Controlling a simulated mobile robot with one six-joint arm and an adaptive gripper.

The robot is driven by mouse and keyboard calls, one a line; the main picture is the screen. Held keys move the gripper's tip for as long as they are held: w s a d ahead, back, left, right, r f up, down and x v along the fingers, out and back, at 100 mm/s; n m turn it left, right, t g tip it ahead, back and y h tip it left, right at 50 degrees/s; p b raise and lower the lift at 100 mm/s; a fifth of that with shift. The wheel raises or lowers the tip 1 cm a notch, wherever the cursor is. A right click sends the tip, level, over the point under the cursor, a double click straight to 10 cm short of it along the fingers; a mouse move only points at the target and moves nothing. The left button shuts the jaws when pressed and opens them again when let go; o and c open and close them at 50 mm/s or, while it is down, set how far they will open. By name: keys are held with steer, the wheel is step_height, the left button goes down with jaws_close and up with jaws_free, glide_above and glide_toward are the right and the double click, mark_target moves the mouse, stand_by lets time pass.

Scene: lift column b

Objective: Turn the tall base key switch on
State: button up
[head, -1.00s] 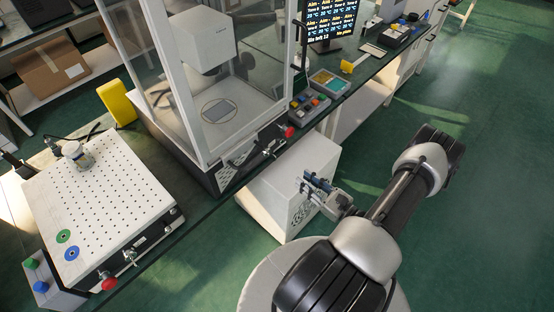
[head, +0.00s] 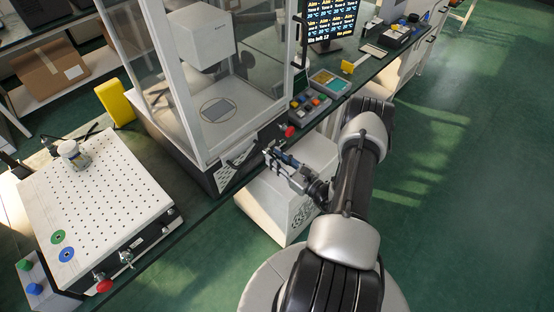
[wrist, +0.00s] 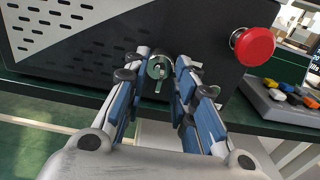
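The tall base key switch (wrist: 158,68) is a round metal lock with a key in it, on the dark front panel of the tall glass enclosure's base (wrist: 100,40). The key's handle looks roughly upright in the wrist view. My gripper (wrist: 160,75) is open, its two blue-padded fingers pointing at the panel with the key between them in the picture. I cannot tell whether either finger touches the key. In the head view my gripper (head: 272,152) is at the base's front (head: 228,176) and hides the switch.
A red mushroom button (wrist: 252,46) sticks out right of the switch; it also shows in the head view (head: 289,131). A button box (head: 311,107) stands further right. A low perforated unit (head: 95,200) with its own key and red button (head: 104,286) is at the left.

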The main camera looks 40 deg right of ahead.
jaws_close()
steer(key=shift+m, duration=0.3)
stand_by(0.4)
steer(key=m+b, duration=0.1)
steer(key=m, duration=1)
steer(key=shift+d+f, duration=0.1)
stand_by(0.4)
jaws_free()
stand_by(0.3)
